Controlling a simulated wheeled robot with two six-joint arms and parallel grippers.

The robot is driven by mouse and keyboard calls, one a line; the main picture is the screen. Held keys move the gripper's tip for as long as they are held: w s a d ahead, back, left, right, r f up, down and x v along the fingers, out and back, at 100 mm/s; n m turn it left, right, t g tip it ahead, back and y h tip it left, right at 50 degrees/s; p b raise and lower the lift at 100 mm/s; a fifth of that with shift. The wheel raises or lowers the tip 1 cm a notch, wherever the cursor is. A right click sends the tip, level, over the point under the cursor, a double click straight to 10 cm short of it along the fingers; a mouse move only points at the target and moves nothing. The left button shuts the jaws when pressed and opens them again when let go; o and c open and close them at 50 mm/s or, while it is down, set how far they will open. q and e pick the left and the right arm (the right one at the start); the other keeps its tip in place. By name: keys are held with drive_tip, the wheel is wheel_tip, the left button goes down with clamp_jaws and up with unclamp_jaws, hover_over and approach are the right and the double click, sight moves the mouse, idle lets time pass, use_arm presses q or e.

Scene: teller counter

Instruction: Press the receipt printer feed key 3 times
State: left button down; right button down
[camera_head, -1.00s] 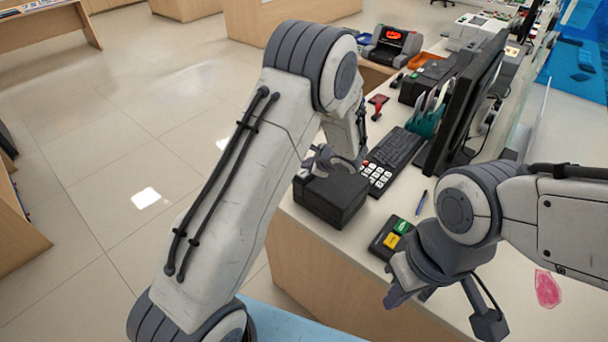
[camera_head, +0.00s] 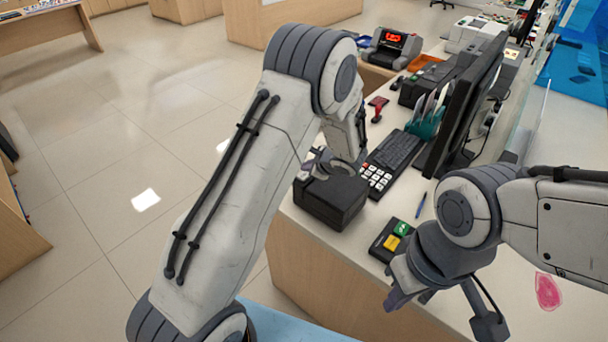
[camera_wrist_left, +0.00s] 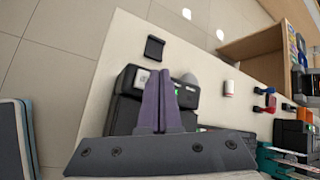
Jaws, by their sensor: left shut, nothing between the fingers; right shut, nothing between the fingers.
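The receipt printer appears to be the black box (camera_head: 330,203) at the counter's near left corner. It also shows in the left wrist view (camera_wrist_left: 124,110), with a small green light beside my fingers. The feed key itself is hard to make out. My left gripper (camera_head: 310,168) is shut and empty, its fingers pointing at the top of this box. In the left wrist view its purple fingertips (camera_wrist_left: 167,72) lie together over the box; whether they touch it, I cannot tell. My right gripper (camera_head: 398,298) is shut and empty in front of the counter edge.
A keypad (camera_head: 377,180) and keyboard (camera_head: 398,149) lie right of the box, before a monitor (camera_head: 465,105). A pad with green and yellow keys (camera_head: 391,242) and a blue pen (camera_head: 421,205) lie nearer my right arm. A red-handled stamp (camera_head: 377,110) stands behind.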

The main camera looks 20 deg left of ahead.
sight(307, 177)
use_arm(q)
drive_tip(key=shift+f, duration=0.1)
idle(0.7)
drive_tip(key=shift+f+b, duration=0.3)
drive_tip(key=shift+b, duration=0.35)
drive_tip(key=shift+f+b, duration=0.5)
drive_tip(key=shift+b, duration=0.15)
idle(0.5)
drive_tip(key=shift+r, duration=0.1)
drive_tip(key=shift+r+p, duration=0.45)
drive_tip(key=shift+r, duration=0.35)
drive_tip(key=shift+r+p, duration=1.65)
drive_tip(key=shift+r, duration=0.9)
idle(0.6)
